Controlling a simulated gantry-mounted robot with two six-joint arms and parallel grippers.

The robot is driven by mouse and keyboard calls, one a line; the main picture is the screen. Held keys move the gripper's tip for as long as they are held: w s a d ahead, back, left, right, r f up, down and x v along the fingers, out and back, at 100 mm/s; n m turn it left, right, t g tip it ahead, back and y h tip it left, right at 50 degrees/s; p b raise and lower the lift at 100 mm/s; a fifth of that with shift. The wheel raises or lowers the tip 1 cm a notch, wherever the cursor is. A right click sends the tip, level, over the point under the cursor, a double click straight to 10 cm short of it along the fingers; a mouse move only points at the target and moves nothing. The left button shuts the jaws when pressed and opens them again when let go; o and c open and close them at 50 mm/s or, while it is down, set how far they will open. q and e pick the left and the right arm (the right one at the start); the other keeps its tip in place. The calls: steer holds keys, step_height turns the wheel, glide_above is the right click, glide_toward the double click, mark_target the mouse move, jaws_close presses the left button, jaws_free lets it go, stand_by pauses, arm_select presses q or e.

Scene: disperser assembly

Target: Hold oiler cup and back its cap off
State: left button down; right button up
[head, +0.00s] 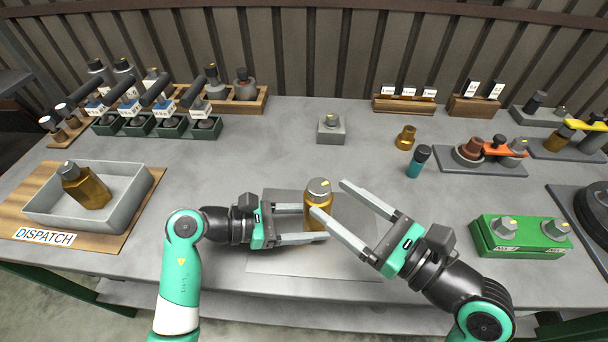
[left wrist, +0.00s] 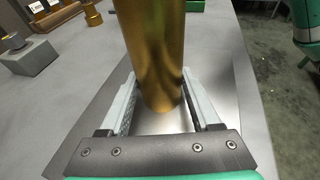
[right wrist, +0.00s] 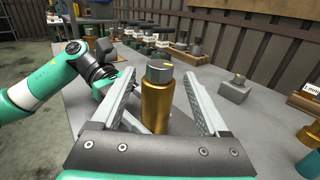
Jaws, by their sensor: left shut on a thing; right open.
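The oiler cup (head: 316,215) is a gold cylinder standing upright over the grey mat. Its grey hexagonal cap (head: 318,187), with a yellow mark, is seated on top. My left gripper (head: 312,222) is shut on the cup's body from the left; the gold body also fills the space between its fingers in the left wrist view (left wrist: 155,60). My right gripper (head: 328,197) is open, coming in from the right, its fingertips near the cap. In the right wrist view the cap (right wrist: 159,73) shows between the spread fingers, with no contact visible. The cup's base is partly hidden.
A grey tray (head: 50,213) holding another gold cup lies on the DISPATCH board at left. A green box (head: 520,238) with two grey caps stands at right. A grey block (head: 331,134), a small gold part (head: 405,138) and a teal bottle (head: 417,163) stand behind.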

mark_target(311, 182)
steer(key=x, duration=0.8)
jaws_close()
